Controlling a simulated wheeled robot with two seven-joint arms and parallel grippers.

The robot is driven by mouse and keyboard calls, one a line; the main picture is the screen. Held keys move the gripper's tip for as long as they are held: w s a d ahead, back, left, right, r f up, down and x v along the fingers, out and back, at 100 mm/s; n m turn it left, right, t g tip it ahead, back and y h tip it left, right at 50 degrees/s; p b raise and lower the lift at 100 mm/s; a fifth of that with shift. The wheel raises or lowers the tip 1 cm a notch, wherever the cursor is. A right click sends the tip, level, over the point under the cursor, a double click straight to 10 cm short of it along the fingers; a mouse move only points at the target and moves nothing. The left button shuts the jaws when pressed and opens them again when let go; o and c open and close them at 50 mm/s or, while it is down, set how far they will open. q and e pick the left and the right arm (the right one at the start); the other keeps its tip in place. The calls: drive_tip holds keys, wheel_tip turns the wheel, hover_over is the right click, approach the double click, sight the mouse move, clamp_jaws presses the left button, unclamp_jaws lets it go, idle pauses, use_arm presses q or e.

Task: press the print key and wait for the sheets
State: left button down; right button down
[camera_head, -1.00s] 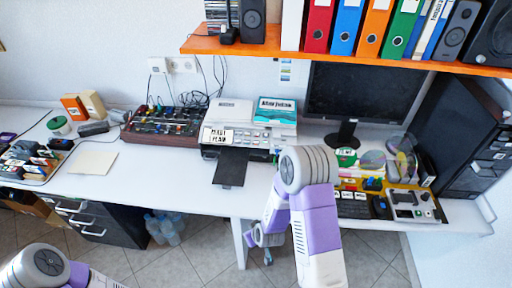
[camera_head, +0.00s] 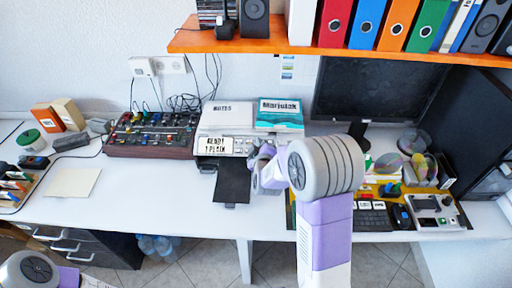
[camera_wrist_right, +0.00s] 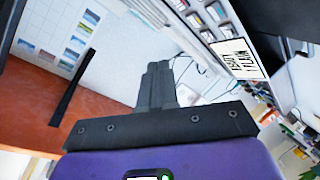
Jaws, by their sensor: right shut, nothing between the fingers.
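The printer (camera_head: 226,119) stands against the wall on the white desk, with a dark tray (camera_head: 232,184) sticking out of its front. I cannot make out the print key. My right gripper (camera_head: 262,158) is at the right front of the printer, partly hidden by my arm. In the right wrist view its fingers (camera_wrist_right: 158,80) are shut and empty. Whether they touch the printer is unclear. My left arm shows at bottom left, its gripper outside the picture.
A teal "Marjulak" box (camera_head: 280,115) sits at the printer's right. A mixer (camera_head: 150,134) stands left of it. A monitor (camera_head: 365,90), a keyboard (camera_head: 372,219) and a grey device (camera_head: 435,212) are at the right. An orange shelf (camera_head: 330,50) with binders hangs above.

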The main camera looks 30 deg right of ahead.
drive_tip(key=shift+s+f, duration=0.1)
drive_tip(key=w+d+f+b, duration=0.2)
drive_tip(key=w+f+b, duration=0.1)
drive_tip(key=f+b, duration=0.4)
drive_tip(key=shift+w+f, duration=0.3)
drive_tip(key=shift+w, duration=0.05)
drive_tip(key=shift+d, duration=0.1)
idle(1.8)
drive_tip(key=shift+w+d+f+b, duration=0.1)
drive_tip(key=shift+w+f+b, duration=0.1)
drive_tip(key=shift+f+b, duration=0.25)
drive_tip(key=shift+w+d+f+b, duration=0.1)
drive_tip(key=shift+w+f+b, duration=0.05)
drive_tip(key=shift+f+b, duration=0.2)
idle(0.6)
drive_tip(key=shift+r, duration=0.1)
drive_tip(key=shift+s+a+r+p, duration=0.2)
drive_tip(key=shift+s+r+p, duration=0.15)
drive_tip(key=shift+r+p, duration=0.35)
